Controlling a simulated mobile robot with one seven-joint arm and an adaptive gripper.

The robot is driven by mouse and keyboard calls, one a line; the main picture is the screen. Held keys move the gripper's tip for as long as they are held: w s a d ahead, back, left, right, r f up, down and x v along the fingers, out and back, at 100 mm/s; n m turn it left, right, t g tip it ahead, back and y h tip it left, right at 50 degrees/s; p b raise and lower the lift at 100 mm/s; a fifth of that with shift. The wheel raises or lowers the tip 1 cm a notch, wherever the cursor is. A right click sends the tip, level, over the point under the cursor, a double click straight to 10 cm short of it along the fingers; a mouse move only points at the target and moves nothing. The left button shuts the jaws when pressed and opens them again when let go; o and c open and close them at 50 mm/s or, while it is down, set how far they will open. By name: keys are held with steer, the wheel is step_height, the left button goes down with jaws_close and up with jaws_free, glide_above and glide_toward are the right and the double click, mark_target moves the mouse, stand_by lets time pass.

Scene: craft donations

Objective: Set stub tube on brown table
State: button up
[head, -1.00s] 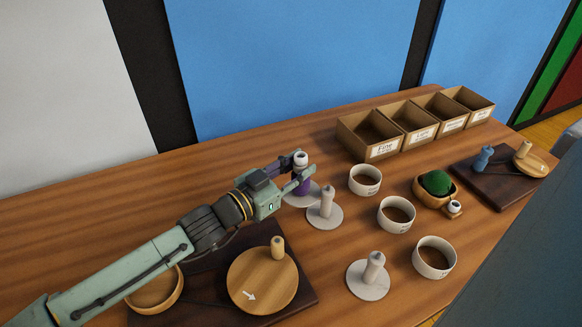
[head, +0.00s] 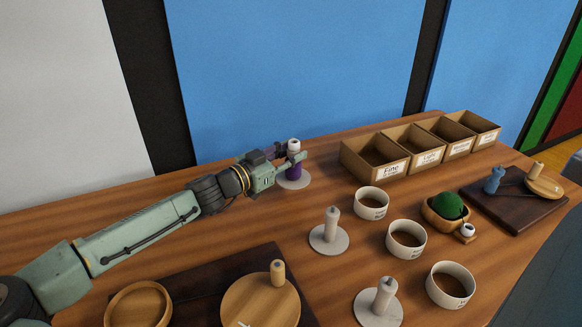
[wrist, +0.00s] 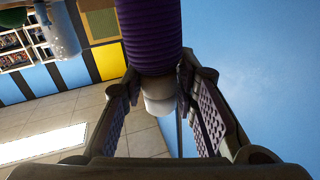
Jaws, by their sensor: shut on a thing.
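A purple-wound tube (head: 294,170) with a white end stands upright at the table's back, over a pale round base (head: 296,183). I cannot tell whether it rests on that base or hangs just above it. My gripper (head: 290,153) is shut on its upper part. The wrist view shows the ribbed purple winding (wrist: 150,30) and the white end (wrist: 159,100) between my gripper's two fingers (wrist: 165,110). The fingers hide part of the tube. The brown wooden table (head: 240,235) runs under everything.
Two pale peg stands (head: 329,237) (head: 379,303) and several white bowls (head: 406,240) stand to the right. Cardboard boxes (head: 376,158) line the back. A green pincushion (head: 447,207) and a dark board (head: 520,206) lie farther right. Wooden discs (head: 260,303) lie in front.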

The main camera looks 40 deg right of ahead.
mark_target(291, 168)
steer(key=shift+w+d+f, duration=0.15)
steer(key=shift+w+d, duration=0.2)
steer(key=shift+w, duration=0.1)
step_height(291, 168, down, 4)
steer(key=b, duration=0.4)
steer(key=shift+r, duration=0.35)
steer(key=shift+f, duration=0.55)
steer(key=o, duration=1)
steer(key=shift+s+f, duration=0.1)
steer(key=shift+f, duration=0.1)
steer(key=shift+c, duration=0.2)
